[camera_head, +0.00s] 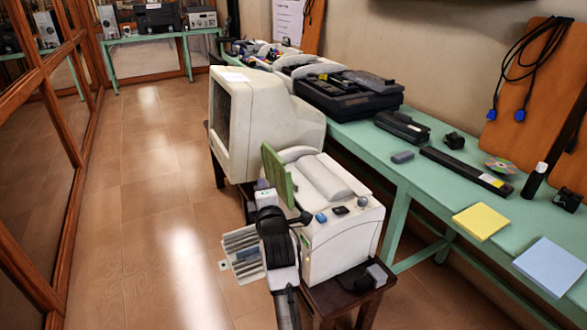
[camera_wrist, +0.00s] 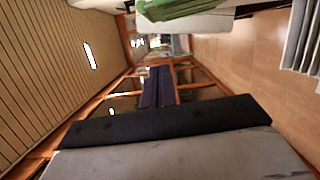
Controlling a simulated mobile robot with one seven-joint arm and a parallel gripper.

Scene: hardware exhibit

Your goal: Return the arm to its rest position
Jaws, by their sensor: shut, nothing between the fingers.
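My arm comes up from the bottom edge of the head view, its dark end in front of a cream office machine (camera_head: 340,235). I cannot make out the fingertips there. In the wrist view my gripper (camera_wrist: 158,72) has its two dark fingers side by side and shut, with nothing between them. It points along the room with free air ahead of the tips. The picture is turned on its side, with the ceiling at left and the floor at right.
A green panel (camera_head: 277,175) stands close beyond my arm's end, and a grey ridged piece (camera_head: 241,241) is just left of it. An old monitor (camera_head: 261,121) stands behind. A green table (camera_head: 440,180) with devices runs along the right. The tiled floor (camera_head: 150,210) at left is clear.

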